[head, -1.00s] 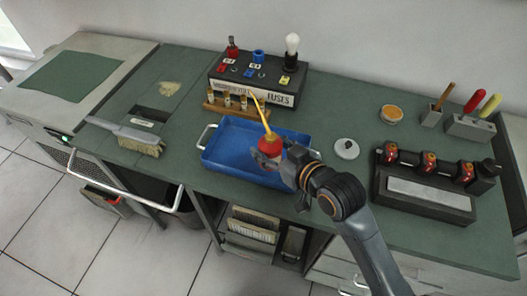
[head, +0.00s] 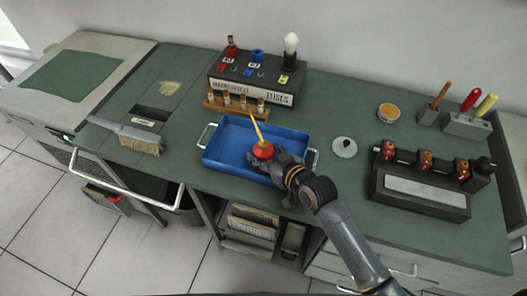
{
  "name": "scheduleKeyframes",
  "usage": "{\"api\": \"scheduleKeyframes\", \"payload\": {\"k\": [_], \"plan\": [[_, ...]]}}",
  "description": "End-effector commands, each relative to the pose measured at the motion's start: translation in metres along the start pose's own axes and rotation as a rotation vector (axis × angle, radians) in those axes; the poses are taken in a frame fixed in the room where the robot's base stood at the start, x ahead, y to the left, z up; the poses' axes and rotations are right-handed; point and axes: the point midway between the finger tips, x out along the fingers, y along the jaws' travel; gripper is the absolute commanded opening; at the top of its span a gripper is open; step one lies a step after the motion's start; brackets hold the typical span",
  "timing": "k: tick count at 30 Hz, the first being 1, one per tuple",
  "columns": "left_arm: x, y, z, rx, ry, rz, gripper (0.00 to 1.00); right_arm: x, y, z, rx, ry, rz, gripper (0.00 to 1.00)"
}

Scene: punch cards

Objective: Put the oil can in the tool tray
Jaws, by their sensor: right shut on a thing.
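The oil can (head: 263,151) is red with a long thin yellow spout that points up and slightly left. My right gripper (head: 268,160) is shut on it. The can is over the right half of the tool tray (head: 226,150), a blue rectangular tray with metal handles at its left and right ends. The gripper hides the lower part of the can, so I cannot tell whether it touches the tray floor. The left part of the tray is empty. My left gripper is not in view.
Behind the tray stand a wooden rack of fuses (head: 222,106) and a black fuse box (head: 262,89). A brush (head: 140,141) lies to the left. A grey round lid (head: 344,148) and a black stand (head: 421,193) are to the right.

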Motion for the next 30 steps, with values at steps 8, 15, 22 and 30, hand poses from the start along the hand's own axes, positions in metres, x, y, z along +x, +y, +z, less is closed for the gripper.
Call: {"api": "scheduleKeyframes", "payload": {"k": [8,15,22,30], "plan": [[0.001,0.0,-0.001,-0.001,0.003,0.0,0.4,0.001,0.0,0.003,-0.001,-0.001,0.0,0.75],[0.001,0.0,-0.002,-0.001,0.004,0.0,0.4,0.001,0.0,0.002,0.0,0.0,0.0,0.75],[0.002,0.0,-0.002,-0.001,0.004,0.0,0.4,-0.017,0.001,0.001,-0.002,0.0,0.001,0.75],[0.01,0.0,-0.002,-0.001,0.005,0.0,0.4,-0.075,0.0,0.002,-0.003,-0.001,0.001,0.75]]}}
